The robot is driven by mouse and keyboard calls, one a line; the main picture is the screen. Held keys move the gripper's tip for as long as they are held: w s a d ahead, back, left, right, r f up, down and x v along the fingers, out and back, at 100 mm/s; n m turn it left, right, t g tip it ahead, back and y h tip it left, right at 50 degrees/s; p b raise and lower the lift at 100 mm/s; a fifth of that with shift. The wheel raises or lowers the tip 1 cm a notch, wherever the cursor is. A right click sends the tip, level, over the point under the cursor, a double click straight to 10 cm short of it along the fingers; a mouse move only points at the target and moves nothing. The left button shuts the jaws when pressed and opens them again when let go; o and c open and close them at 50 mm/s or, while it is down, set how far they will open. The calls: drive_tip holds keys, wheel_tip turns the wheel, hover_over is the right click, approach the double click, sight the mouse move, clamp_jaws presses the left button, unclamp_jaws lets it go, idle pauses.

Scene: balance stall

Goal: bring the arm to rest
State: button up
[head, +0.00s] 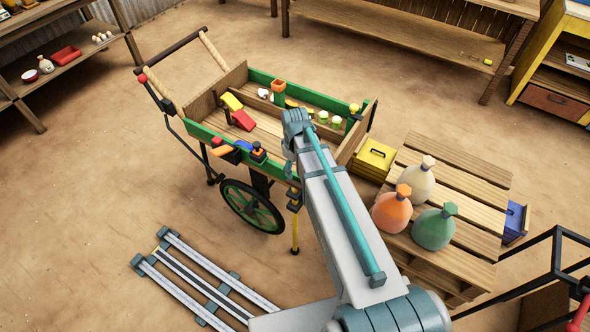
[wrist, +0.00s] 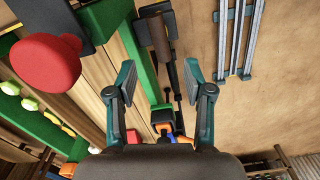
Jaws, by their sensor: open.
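My gripper (wrist: 159,68) is open in the wrist view, its two teal fingers well apart with nothing held between them. Below and beyond the fingers are the green edge of the cart (wrist: 143,70) and bare floor. In the head view my arm reaches from the bottom right up to the front side of the wooden cart (head: 267,128). I cannot make out the fingers there; the arm hides part of the cart. A red round knob (wrist: 45,62) looms close to the camera, left of the fingers.
The cart holds red and yellow blocks (head: 237,111) and pale green-topped pieces (head: 323,117). A pallet (head: 455,165) with three sacks (head: 391,209) stands right of my arm. A metal rail frame (head: 205,283) lies on the floor at lower left. Floor further left is clear.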

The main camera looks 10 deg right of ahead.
drive_tip(key=s+f+m+g, duration=0.2)
drive_tip(key=s+f, duration=0.6)
drive_tip(key=s, duration=0.5)
drive_tip(key=s+f+m+g, duration=0.2)
drive_tip(key=s+f, duration=0.7)
drive_tip(key=s, duration=0.4)
drive_tip(key=s+f+m+g, duration=0.2)
drive_tip(key=s+f, duration=0.6)
drive_tip(key=s, duration=0.5)
drive_tip(key=shift+s+d+f+m+g, duration=0.15)
drive_tip(key=shift+s+m+g, duration=0.15)
drive_tip(key=shift+s+g, duration=0.1)
